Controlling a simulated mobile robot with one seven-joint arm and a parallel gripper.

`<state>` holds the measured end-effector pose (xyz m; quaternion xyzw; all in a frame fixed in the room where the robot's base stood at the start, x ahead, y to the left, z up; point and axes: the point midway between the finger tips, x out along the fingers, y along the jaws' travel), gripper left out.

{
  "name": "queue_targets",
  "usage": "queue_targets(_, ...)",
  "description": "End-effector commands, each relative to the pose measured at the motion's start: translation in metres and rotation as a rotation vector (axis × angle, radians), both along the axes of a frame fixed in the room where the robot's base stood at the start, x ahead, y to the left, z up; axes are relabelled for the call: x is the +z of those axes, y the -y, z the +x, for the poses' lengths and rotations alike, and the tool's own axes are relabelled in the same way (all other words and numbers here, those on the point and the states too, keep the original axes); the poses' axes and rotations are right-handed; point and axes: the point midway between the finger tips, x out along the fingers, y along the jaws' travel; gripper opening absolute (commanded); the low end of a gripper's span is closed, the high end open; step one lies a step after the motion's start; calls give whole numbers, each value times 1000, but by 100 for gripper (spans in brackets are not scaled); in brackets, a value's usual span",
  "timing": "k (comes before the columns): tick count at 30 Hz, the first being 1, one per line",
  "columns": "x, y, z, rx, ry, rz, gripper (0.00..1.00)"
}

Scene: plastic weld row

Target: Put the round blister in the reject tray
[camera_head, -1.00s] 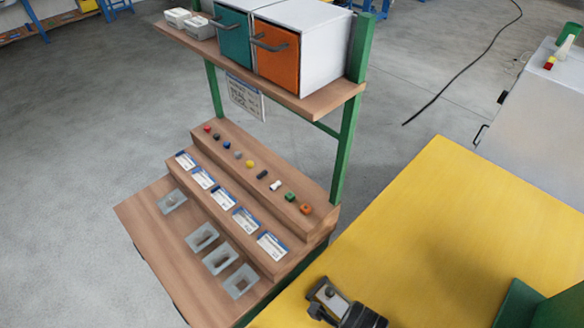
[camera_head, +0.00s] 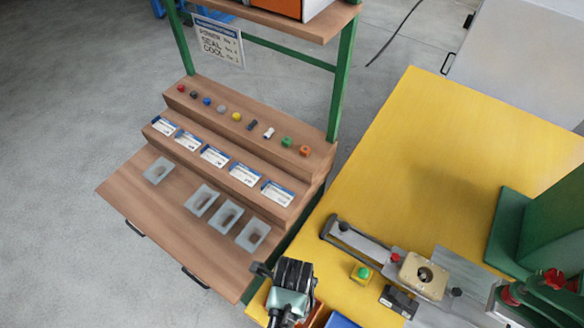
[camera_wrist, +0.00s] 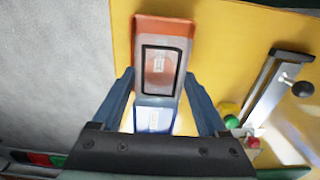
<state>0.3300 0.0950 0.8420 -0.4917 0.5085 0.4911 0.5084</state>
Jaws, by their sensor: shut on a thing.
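My gripper (camera_head: 292,272) is above the near left edge of the yellow table. In the wrist view its two blue fingers (camera_wrist: 163,85) stand apart around a pale, see-through piece with a dark rectangular outline, which I take for the round blister (camera_wrist: 162,72); its pocket shape is unclear. Behind and below it lie an orange tray (camera_wrist: 164,25) and a blue tray (camera_wrist: 154,120), side by side. In the head view the orange tray (camera_head: 318,315) and the blue tray (camera_head: 342,321) show only partly at the bottom edge. I cannot read which one is for rejects.
Several grey blisters (camera_head: 202,200) lie on the wooden bench, with a gap in their row. Cards (camera_head: 214,156) and small coloured parts line the steps above. A metal fixture (camera_head: 425,275), a green-button box (camera_head: 361,273) and a green machine stand right of my gripper. The yellow table's far part is clear.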

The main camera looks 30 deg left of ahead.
Motion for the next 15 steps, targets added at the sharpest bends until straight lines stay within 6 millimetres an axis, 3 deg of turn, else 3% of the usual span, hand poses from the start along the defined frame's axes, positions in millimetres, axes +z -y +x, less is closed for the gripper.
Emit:
queue_targets(6, -30, 0, 0, 0, -2, -1, 41)
queue_targets(15, -36, 0, 0, 0, 0, 0, 41)
